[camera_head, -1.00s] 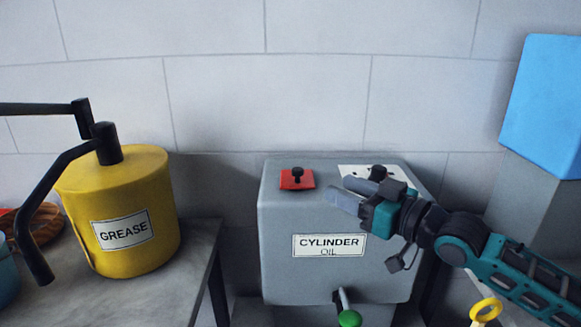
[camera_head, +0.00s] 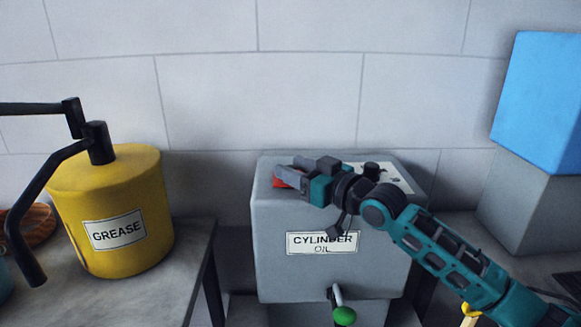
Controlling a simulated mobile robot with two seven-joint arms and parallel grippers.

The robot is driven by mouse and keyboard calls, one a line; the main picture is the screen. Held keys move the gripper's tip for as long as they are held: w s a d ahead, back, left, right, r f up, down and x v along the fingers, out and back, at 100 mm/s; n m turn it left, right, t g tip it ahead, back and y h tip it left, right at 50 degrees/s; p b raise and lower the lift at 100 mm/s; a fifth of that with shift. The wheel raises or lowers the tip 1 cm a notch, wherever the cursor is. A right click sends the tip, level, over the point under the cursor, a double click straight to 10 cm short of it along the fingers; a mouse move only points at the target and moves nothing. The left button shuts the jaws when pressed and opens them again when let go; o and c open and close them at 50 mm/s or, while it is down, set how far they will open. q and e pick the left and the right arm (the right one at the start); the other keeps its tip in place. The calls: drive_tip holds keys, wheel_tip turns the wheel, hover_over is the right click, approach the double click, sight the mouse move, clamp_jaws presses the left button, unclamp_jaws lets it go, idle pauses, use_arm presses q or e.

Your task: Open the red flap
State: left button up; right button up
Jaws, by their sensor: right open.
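The red flap (camera_head: 279,184) lies on top of the grey cylinder oil box (camera_head: 276,250), near its back left. It appears to be closed. My right gripper (camera_head: 288,173) is over the flap with its jaws open, and its fingers cover most of the flap. The black knob seen on the flap earlier is hidden behind the fingers. I cannot tell whether the fingers touch the flap or the knob. My left gripper is not in view.
A white plate with a black knob (camera_head: 371,168) sits on the box's top right. A green-knobbed tap (camera_head: 344,316) sticks out in front. A yellow grease can (camera_head: 135,245) with a black handle stands on the left table. A blue block (camera_head: 538,105) is at the right.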

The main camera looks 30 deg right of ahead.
drive_tip(key=shift+w+a, duration=0.25)
drive_tip(key=shift+w, duration=0.45)
clamp_jaws()
